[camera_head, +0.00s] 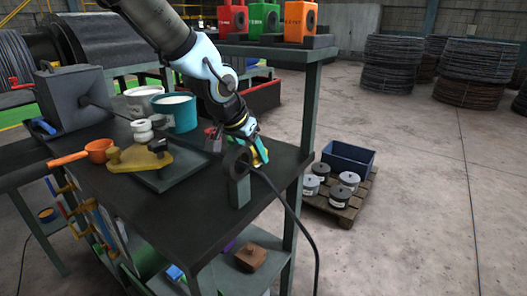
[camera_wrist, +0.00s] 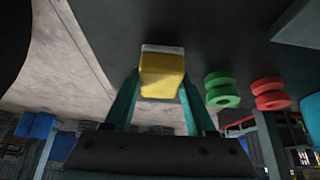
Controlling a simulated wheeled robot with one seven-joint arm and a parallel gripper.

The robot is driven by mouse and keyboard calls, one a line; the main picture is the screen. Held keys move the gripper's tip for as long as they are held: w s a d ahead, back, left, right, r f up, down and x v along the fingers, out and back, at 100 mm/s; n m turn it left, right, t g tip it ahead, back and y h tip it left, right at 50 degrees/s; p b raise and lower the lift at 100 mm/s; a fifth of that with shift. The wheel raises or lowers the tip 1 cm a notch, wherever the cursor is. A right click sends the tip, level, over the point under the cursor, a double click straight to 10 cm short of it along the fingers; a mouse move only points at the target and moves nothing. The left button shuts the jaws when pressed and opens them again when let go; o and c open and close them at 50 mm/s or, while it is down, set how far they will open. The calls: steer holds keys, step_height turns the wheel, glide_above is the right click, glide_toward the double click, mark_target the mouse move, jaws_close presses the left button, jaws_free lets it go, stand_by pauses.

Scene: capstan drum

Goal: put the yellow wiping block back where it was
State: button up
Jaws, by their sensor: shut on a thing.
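The yellow wiping block (camera_wrist: 162,75) has a pale strip along one end and sits between the teal fingers of my gripper (camera_wrist: 160,92) in the wrist view. The gripper is shut on it. In the head view my gripper (camera_head: 257,148) is near the right end of the dark workbench (camera_head: 215,222), just behind an upright post with a dark ring (camera_head: 237,160). Only a small part of the yellow block (camera_head: 262,150) shows there. I cannot tell whether the block touches the bench.
A black cable runs from the ring post over the bench edge. A bench leg (camera_head: 309,110) and a shelf with coloured boxes (camera_head: 262,18) stand close to my arm. Green (camera_wrist: 222,90) and red (camera_wrist: 270,93) spools show in the wrist view.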

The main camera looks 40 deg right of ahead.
mark_target(249, 154)
steer(key=d, duration=0.2)
steer(key=w+d+p, duration=0.1)
steer(key=d, duration=0.1)
steer(key=shift+d+f, duration=0.1)
steer(key=shift+d, duration=0.2)
steer(key=shift+w+a+f, duration=0.1)
steer(key=shift+f, duration=0.4)
steer(key=shift+f, duration=0.1)
steer(key=o, duration=1.3)
steer(key=shift+r, duration=0.25)
steer(key=p+v, duration=0.1)
steer(key=v, duration=1)
steer(key=shift+a+r, duration=0.25)
steer(key=shift+r, duration=0.1)
